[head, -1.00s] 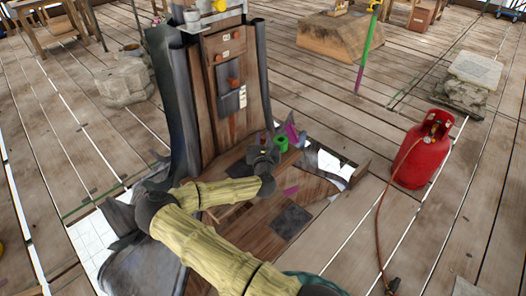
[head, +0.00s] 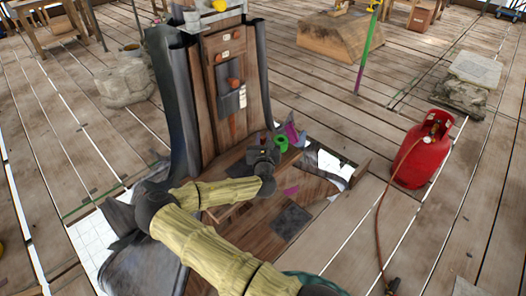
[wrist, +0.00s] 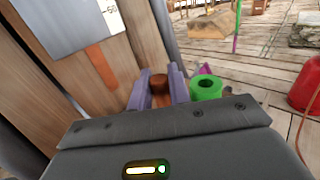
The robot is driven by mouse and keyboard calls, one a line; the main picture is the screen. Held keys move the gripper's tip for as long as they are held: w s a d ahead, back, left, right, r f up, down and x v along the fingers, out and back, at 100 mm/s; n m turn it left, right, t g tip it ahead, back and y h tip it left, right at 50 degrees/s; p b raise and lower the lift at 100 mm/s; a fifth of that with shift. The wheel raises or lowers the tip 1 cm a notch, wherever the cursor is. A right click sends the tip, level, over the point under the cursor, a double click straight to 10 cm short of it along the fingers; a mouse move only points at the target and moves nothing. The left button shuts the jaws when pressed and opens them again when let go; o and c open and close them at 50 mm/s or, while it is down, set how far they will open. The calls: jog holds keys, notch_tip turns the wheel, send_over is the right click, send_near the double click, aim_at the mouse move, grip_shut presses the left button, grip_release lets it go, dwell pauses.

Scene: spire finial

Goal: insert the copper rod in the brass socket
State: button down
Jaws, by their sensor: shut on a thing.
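My gripper (wrist: 158,88) shows in the wrist view with its two grey-purple fingers closed on a brown, copper-coloured piece, which I take to be the copper rod (wrist: 160,84). Only its short upper part shows between the fingers. In the head view my gripper (head: 265,158) is a dark shape low in front of the tall wooden spire, and the rod cannot be made out there. A yellow, brass-like piece (head: 219,5) sits on a grey fitting at the top of the spire. I cannot tell whether it is the brass socket.
A green ring-shaped piece (wrist: 207,87) stands just right of the fingers. The wooden spire (head: 216,125) rises to their left, with orange knobs and a grey plate (head: 231,103). A red gas cylinder (head: 423,155) with a hose stands on the right. Plank floor around it is mostly clear.

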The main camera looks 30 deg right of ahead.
jog(key=shift+r, duration=0.15)
dwell(0.3)
notch_tip(320, 180, up, 10)
jog(key=shift+f, duration=0.1)
dwell(0.3)
jog(key=shift+w+f, duration=0.1)
dwell(0.7)
